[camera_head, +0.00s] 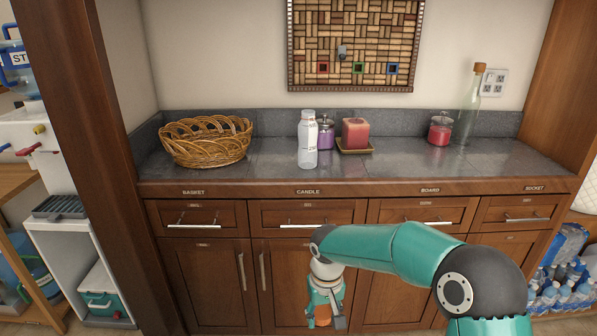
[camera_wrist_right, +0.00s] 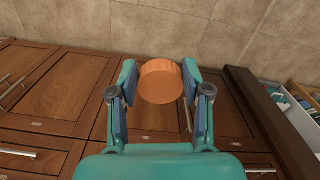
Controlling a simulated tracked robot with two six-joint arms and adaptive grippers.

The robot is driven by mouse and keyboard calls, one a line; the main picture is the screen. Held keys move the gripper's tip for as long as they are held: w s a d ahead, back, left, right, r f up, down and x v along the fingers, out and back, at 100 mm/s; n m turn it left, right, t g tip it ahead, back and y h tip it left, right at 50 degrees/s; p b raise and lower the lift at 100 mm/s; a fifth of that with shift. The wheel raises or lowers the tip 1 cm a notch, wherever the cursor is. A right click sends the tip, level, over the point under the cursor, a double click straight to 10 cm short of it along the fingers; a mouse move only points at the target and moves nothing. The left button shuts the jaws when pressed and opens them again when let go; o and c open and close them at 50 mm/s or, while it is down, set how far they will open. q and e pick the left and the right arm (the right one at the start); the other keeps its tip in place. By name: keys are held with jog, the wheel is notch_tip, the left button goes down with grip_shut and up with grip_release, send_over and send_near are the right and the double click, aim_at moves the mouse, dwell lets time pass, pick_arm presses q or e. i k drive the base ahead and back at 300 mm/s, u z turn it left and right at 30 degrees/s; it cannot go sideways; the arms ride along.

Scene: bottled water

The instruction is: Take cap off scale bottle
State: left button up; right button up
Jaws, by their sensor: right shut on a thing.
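A white bottle with printed markings (camera_head: 308,145) stands upright on the grey counter (camera_head: 265,165). No orange cap shows on its top. My right gripper (camera_head: 325,316) hangs low in front of the cabinet doors, well below the counter. It is shut on a round orange cap (camera_wrist_right: 160,82), which sits between the two fingers in the right wrist view. The cap also shows in the head view (camera_head: 322,317). My left gripper is not in view.
A wicker basket (camera_head: 206,140) is at the counter's left. A purple jar (camera_head: 325,133) and a pink candle (camera_head: 355,132) stand close to the bottle's right. A red jar (camera_head: 440,129) and tall glass bottle (camera_head: 469,108) stand farther right. Counter between candle and red jar is clear.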

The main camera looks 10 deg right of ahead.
aim_at(308, 128)
jog(key=u, duration=0.1)
jog(key=i, duration=1)
